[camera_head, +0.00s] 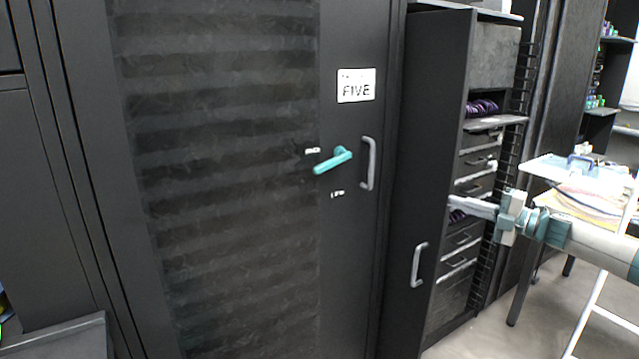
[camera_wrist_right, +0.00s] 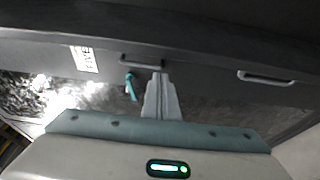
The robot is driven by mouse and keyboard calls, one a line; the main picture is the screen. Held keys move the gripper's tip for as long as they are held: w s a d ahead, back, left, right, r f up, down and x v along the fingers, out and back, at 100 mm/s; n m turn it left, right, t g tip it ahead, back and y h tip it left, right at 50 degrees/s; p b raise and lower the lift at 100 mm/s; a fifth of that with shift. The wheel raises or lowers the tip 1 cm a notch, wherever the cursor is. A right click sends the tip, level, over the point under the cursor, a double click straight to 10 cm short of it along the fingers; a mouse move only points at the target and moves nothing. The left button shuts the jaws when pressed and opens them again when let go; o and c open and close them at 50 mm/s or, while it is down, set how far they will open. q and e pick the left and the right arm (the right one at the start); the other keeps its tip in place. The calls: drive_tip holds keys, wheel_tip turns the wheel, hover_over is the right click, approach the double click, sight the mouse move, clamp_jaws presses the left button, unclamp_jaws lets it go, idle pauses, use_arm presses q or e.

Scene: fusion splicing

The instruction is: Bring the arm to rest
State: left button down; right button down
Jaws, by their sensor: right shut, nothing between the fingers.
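My right gripper (camera_head: 453,202) comes in from the right in the head view, in front of the open drawer cabinet. Its fingers are shut together and empty. In the right wrist view the shut fingers (camera_wrist_right: 161,78) point toward the dark cabinet front and touch nothing that I can make out. My left gripper is not in view.
A dark cabinet door (camera_head: 230,180) bears a "FIVE" label (camera_head: 356,86), a teal lever handle (camera_head: 333,161) and a grey pull handle (camera_head: 368,163). Right of it stands a cabinet (camera_head: 440,130) with drawers. A table (camera_head: 560,172) with papers stands at the right.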

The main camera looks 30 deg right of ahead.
drive_tip(key=shift+f, duration=0.15)
